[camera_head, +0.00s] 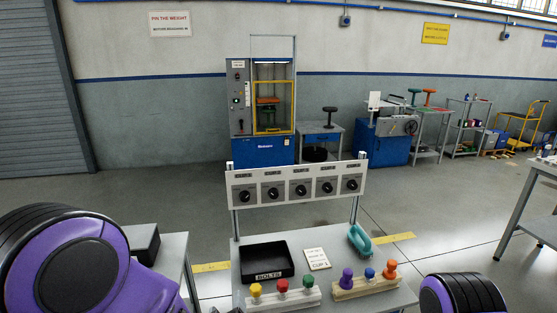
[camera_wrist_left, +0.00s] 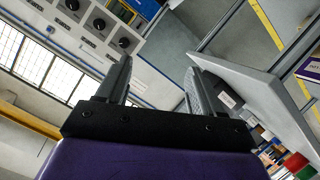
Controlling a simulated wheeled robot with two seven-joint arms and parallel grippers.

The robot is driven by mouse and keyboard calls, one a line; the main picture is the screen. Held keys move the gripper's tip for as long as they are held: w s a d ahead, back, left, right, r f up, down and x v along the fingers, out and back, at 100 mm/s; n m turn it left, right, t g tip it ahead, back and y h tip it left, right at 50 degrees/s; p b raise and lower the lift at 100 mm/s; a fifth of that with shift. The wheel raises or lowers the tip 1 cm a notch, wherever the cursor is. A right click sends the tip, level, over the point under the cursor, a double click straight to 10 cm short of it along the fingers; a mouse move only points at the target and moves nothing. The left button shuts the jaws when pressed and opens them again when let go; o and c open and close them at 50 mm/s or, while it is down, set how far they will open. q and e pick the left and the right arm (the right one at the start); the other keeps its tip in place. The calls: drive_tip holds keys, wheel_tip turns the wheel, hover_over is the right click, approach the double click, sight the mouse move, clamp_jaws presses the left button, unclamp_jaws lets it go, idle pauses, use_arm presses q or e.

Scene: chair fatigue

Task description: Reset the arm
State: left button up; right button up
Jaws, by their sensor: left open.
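My left gripper shows in the left wrist view (camera_wrist_left: 158,82), its two dark fingers apart with nothing between them. In the head view my purple and black left arm fills the lower left, and I cannot make out its fingers clearly there. A purple and black part of my right arm shows at the lower right of the head view, with its gripper out of view. In the left wrist view a white panel with black dials (camera_wrist_left: 98,22) lies beyond the fingers at upper left, and the same dial panel (camera_head: 284,199) stands above the bench in the head view.
The grey bench (camera_head: 330,295) holds a black bolts tray (camera_head: 266,262), a white card (camera_head: 317,259), a teal handled item (camera_head: 360,240) and blocks with coloured knobs (camera_head: 284,299). A black box (camera_head: 143,243) sits on a side table. A blue testing machine (camera_head: 265,152) stands behind. Open floor lies between.

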use_arm(q)
drive_tip(key=s+a+f+g, duration=0.5)
drive_tip(key=s+a+f, duration=0.45)
drive_tip(key=f, duration=0.35)
drive_tip(key=s+a+f+g+y, duration=0.1)
drive_tip(key=s+a+f+g, duration=0.2)
drive_tip(key=s, duration=0.7)
drive_tip(key=s+a+f+g, duration=0.3)
drive_tip(key=s+a+f, duration=0.2)
drive_tip(key=s, duration=0.5)
wheel_tip(320, 180, down, 2)
drive_tip(key=shift+s+a+f+m+y, duration=0.25)
drive_tip(key=shift+s+a+m+y, duration=0.05)
drive_tip(key=shift+s+a+y, duration=0.1)
